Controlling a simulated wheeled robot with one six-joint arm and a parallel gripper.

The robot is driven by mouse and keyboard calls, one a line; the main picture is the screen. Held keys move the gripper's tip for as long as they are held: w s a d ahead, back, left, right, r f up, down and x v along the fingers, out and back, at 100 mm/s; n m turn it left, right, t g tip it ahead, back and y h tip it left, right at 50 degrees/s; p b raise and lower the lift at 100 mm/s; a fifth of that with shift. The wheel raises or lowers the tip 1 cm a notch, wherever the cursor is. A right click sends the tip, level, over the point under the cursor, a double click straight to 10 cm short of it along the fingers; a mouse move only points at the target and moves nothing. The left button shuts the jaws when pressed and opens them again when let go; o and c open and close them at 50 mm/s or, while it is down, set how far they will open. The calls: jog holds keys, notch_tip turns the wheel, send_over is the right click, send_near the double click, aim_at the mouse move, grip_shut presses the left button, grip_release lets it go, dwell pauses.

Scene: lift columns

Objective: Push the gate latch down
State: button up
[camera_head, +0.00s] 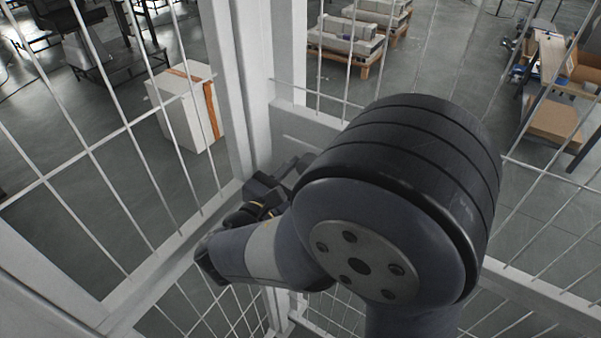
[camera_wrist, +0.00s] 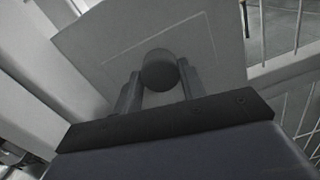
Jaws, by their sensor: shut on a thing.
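In the wrist view, the gate latch shows as a dark grey rounded knob (camera_wrist: 159,70) in front of a flat light grey plate (camera_wrist: 90,50). My gripper (camera_wrist: 159,88) has its two fingers on either side of the knob and is shut on it. In the head view, my gripper (camera_head: 280,178) reaches to the white gate frame (camera_head: 238,90) near the corner post. The latch itself is hidden there behind my arm and gripper.
White wire mesh panels (camera_head: 95,145) stand around my arm on several sides. A horizontal rail (camera_head: 540,290) runs at the lower right. Beyond the mesh are a white box with a brown stripe (camera_head: 185,108), pallets with goods (camera_head: 350,40) and a cardboard box (camera_head: 555,122) on the floor.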

jog(key=shift+f+b, duration=1.1)
jog(key=shift+f, duration=0.6)
grip_shut()
jog(key=o, duration=1.3)
grip_release()
jog(key=shift+s+a, duration=0.1)
jog(key=shift+s, duration=0.05)
jog(key=b+v, duration=0.1)
jog(key=v, duration=0.9)
jog(key=shift+s, duration=0.2)
jog(key=shift+a+r, duration=0.1)
